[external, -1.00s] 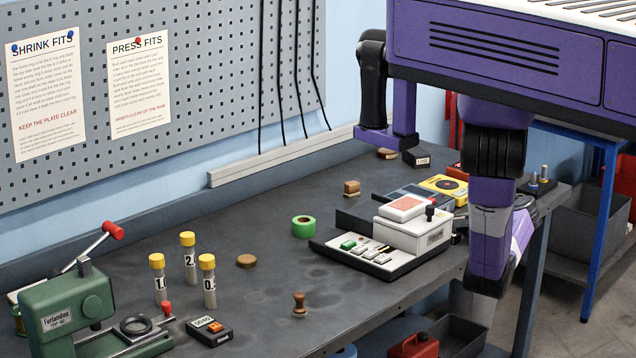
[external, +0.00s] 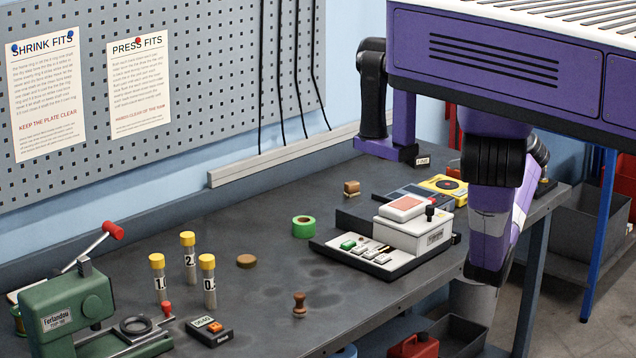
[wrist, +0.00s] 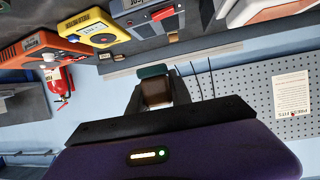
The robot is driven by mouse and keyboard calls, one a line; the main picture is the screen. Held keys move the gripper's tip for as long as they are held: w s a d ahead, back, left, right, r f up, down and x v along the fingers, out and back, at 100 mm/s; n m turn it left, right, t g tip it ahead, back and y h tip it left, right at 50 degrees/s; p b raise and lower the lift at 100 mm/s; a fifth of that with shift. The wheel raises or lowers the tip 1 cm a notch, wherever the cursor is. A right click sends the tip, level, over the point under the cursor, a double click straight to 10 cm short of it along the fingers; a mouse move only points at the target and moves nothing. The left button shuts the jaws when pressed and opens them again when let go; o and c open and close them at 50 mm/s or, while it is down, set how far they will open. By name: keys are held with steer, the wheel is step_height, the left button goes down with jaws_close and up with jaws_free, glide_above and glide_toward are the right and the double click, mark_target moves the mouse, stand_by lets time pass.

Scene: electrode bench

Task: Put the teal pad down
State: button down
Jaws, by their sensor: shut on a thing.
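The teal pad (wrist: 153,71) shows in the wrist view at the tip end of my gripper (wrist: 155,93). A brown block (wrist: 156,91) sits between the two dark fingers, right against the pad; it looks like part of the same piece. The fingers are closed on it. The pad is seen against the wall and bench edge, and no contact with a surface shows. In the external view the pad and my fingertips are hidden, with my purple arm in front.
In the wrist view, orange (wrist: 38,52), yellow (wrist: 88,27) and grey-blue (wrist: 146,14) devices stand side by side. In the external view a white machine (external: 412,232) stands mid-bench, with green tape (external: 303,227) and capped tubes (external: 188,258) to its left.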

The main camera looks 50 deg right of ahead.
steer(key=w+a+r+h+p, duration=0.1)
steer(key=w+a+r, duration=0.1)
steer(key=w+a, duration=0.85)
steer(key=w+a+r+p, duration=0.1)
steer(key=w+a+r, duration=0.1)
steer(key=w+a, duration=0.8)
steer(key=s+a+f+n+y, duration=0.1)
steer(key=a+f, duration=0.4)
steer(key=a, duration=0.5)
steer(key=s+a+f+n+y+b, duration=0.1)
steer(key=s+a+f, duration=0.4)
steer(key=a, duration=0.5)
steer(key=s+a+f+n+y+b, duration=0.1)
steer(key=s+a+f+n+y, duration=0.1)
steer(key=a+f, duration=0.5)
steer(key=shift+s+a+n+y, duration=0.15)
steer(key=shift+s+a+y, duration=0.25)
steer(key=shift+a+y, duration=0.3)
steer(key=shift+s+a+n+y, duration=0.15)
steer(key=shift+s+a+y, duration=0.3)
steer(key=shift+a, duration=0.35)
steer(key=shift+w, duration=0.15)
steer(key=shift+d+r, duration=0.1)
